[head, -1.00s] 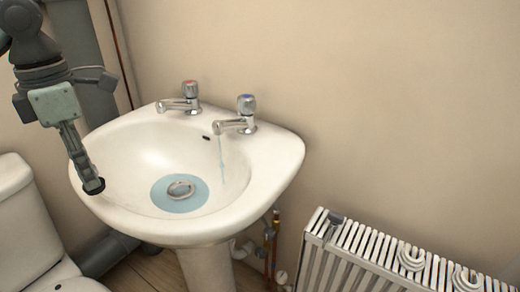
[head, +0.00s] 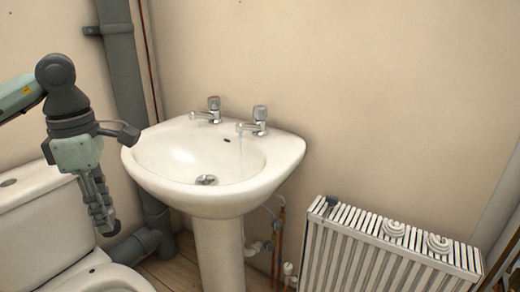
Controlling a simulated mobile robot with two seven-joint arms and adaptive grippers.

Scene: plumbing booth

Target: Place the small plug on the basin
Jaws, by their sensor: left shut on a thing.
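The white pedestal basin (head: 165,190) stands against the wall in the middle left of the head view. Its drain (head: 206,180) shows as a small metallic round in the bowl. A thin stream of water (head: 241,158) falls from the right tap. My left gripper (head: 106,222) points down to the left of the basin, apart from its rim in the picture. It is shut on a small dark thing at its fingertips, which may be the small plug; the fingers hide most of it. My right gripper is not in view.
The right tap (head: 259,122) and left tap (head: 209,111) stand on the basin's back ledge. A white toilet (head: 40,215) is at left. A radiator (head: 385,255) at right carries two white coils (head: 394,229) and a small dark item (head: 331,202).

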